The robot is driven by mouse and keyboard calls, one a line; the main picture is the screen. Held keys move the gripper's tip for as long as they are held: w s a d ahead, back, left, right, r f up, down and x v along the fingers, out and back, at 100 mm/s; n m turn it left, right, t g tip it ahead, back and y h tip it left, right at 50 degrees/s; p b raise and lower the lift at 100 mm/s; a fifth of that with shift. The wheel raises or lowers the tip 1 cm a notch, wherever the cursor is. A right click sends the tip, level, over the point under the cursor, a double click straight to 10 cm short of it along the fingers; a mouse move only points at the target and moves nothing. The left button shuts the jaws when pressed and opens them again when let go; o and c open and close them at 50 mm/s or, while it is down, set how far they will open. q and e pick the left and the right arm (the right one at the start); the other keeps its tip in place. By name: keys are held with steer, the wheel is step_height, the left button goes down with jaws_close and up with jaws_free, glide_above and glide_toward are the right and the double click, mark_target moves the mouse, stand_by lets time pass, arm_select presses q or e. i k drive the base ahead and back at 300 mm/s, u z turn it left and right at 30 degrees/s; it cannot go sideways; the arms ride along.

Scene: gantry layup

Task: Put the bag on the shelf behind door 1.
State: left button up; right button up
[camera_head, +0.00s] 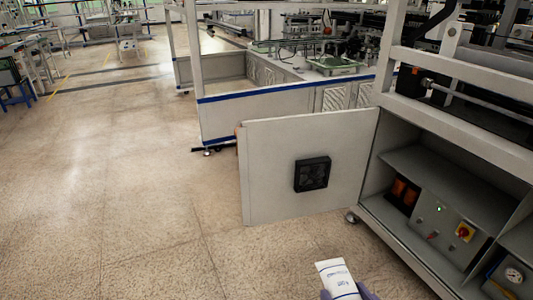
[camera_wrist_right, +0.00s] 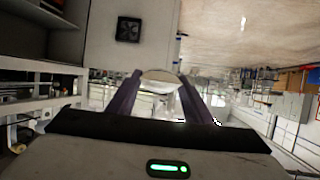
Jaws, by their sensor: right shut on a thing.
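The bag (camera_head: 338,276) is a white packet with blue print at the bottom edge of the head view. My right gripper (camera_head: 346,294) is shut on its lower part with purple fingers. The wrist view shows the bag (camera_wrist_right: 160,76) edge-on between the fingers. An open door (camera_head: 270,165) with a black vent (camera_head: 312,174) stands swung out from the cabinet. To its right the cabinet is open, with a grey shelf (camera_head: 450,180) above a lower compartment. The bag is outside, in front of and below the shelf in the picture. My left gripper is out of view.
The lower compartment holds a control box (camera_head: 450,232) with a green light and red-yellow switch, plus orange parts (camera_head: 403,192). A pressure gauge (camera_head: 513,275) sits at the far right. A white frame beam (camera_head: 450,140) runs above the opening.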

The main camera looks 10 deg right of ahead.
mark_target(455, 195)
steer(key=z, duration=0.3)
steer(key=i, duration=1.85)
steer(key=z, duration=1.65)
steer(key=i, duration=0.9)
steer(key=z, duration=0.6)
steer(key=i, duration=0.9)
